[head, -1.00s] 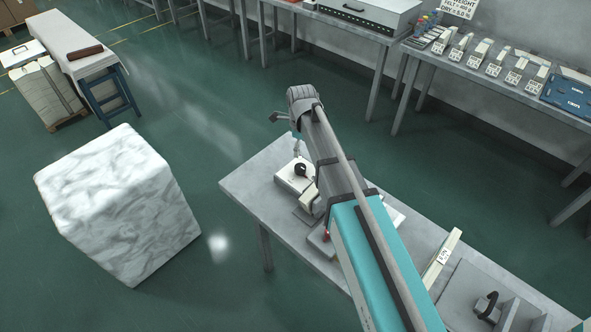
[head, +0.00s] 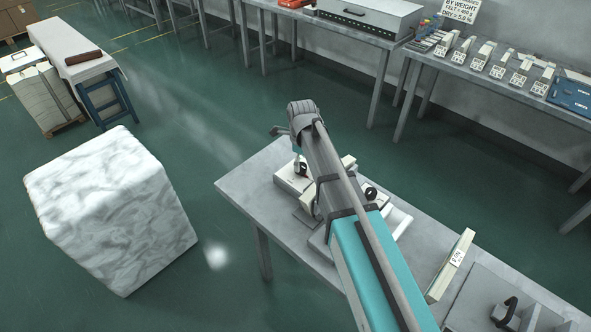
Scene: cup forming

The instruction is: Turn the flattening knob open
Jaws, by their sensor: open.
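A black round knob (head: 302,169) sits on a pale, low device (head: 289,183) near the table's far left end. A second black round knob (head: 370,192) shows just right of my arm on another pale device, partly covered by the arm. The pictures do not tell which one is the flattening knob. My arm reaches over the table from the bottom. My gripper (head: 298,151) is at its far end, by the first knob, small and mostly hidden by the wrist. It appears open, and I cannot see whether it touches the knob.
The grey table (head: 245,185) carries these devices. A pale labelled block (head: 452,266) and a plate with a black handle (head: 506,312) stand at the right. A large white marbled block (head: 110,215) stands on the floor to the left. Open green floor lies between.

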